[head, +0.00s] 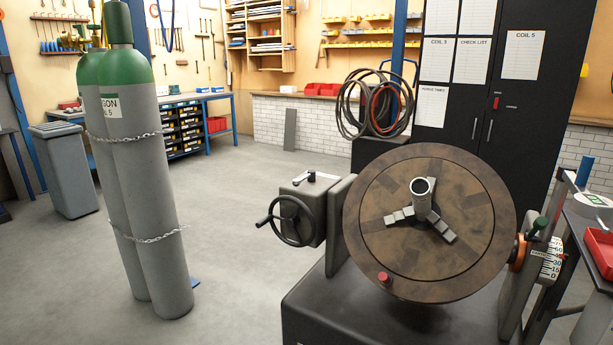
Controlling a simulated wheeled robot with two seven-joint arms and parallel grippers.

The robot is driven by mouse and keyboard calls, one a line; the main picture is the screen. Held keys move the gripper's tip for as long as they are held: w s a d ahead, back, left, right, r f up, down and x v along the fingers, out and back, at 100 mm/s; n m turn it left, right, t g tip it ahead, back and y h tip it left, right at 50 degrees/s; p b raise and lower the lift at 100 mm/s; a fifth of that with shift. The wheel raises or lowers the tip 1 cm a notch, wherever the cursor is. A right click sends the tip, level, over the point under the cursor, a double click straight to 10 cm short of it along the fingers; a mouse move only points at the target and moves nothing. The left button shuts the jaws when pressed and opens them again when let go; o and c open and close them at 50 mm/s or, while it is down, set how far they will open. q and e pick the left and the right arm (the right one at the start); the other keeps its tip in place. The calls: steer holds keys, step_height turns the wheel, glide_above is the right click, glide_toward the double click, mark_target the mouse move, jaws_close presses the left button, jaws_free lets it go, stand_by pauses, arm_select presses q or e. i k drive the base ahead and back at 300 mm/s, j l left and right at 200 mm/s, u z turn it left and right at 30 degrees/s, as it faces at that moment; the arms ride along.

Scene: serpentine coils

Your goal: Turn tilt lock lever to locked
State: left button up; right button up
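A round brown turntable (374,235) is tilted toward me on a dark machine base (310,312). On its right support, a short lever with a green grip (540,223) stands up beside an orange hub (517,253) and a white degree scale (549,262). It looks like the tilt lock lever; its locked or unlocked mark is too small to read. A small dark lever (311,177) sits on top of the grey gearbox (312,192) at the left, above a black handwheel (291,221). Neither of my grippers is in view.
Two chained green-topped gas cylinders (150,210) stand at the left. A table with a red tray (601,252) is close at the right. A dark cabinet (500,85) and hanging hoses (372,105) are behind the machine. The floor (235,230) between cylinders and machine is clear.

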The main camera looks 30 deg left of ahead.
mark_target(310, 175)
steer(key=i+j, duration=0.25)
steer(key=j, duration=0.3)
steer(key=i+j+u, duration=0.15)
steer(key=j, duration=0.4)
steer(key=i+j, duration=0.35)
steer(key=j, duration=0.15)
steer(key=i+j+u, duration=0.15)
steer(key=j, duration=0.4)
steer(key=i+j, duration=0.4)
steer(key=i+j+u, duration=0.15)
steer(key=i+j, duration=0.15)
steer(key=j, duration=0.25)
